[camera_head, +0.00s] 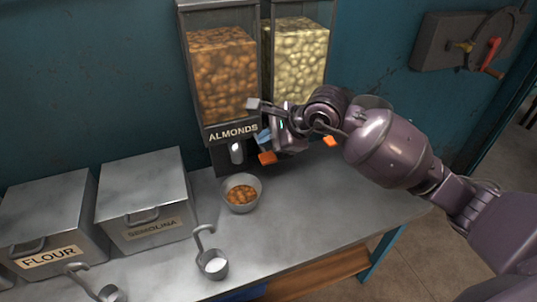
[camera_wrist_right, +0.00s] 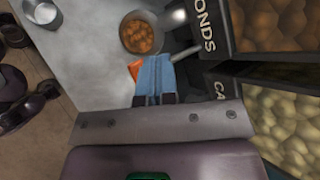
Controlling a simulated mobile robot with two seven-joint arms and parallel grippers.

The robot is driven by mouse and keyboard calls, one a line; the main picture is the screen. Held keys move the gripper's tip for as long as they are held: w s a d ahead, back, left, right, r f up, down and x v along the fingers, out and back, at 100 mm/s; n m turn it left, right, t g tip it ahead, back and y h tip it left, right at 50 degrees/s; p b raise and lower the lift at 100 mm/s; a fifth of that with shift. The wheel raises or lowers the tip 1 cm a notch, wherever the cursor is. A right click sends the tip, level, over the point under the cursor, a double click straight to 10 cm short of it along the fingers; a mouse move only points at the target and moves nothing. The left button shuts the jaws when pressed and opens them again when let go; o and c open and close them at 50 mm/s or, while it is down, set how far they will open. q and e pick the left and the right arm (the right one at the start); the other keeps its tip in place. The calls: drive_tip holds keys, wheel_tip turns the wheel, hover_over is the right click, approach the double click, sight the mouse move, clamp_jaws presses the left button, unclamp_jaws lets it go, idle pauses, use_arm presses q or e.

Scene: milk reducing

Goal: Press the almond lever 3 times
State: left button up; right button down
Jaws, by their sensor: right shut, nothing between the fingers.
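The almond dispenser (camera_head: 222,75) stands against the wall, labelled ALMONDS, with a pale spout (camera_head: 237,152) below. The almond lever's orange tip (camera_head: 267,157) sticks out at its lower right. In the right wrist view, the orange tip (camera_wrist_right: 135,68) and grey rod show partly behind my fingers. My right gripper (camera_head: 262,137) is shut and empty, its blue fingertips just above the orange tip. They also show in the wrist view (camera_wrist_right: 155,78). I cannot tell whether they touch the lever. A metal bowl (camera_head: 256,187) holding almonds stands below the spout. My left gripper is out of view.
A second dispenser with pale nuts (camera_head: 298,52) stands to the right, with another orange tip (camera_head: 330,141) below. Flour (camera_head: 50,225) and semolina (camera_head: 145,203) bins stand left. A metal scoop (camera_head: 213,264) with white contents is at the front. The counter's right part is clear.

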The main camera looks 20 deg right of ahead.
drive_tip(key=shift+r+p, duration=0.7)
drive_tip(key=shift+r, duration=1.15)
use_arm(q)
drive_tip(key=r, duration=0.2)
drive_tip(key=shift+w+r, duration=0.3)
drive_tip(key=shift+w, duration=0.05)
use_arm(e)
drive_tip(key=shift+f, duration=0.1)
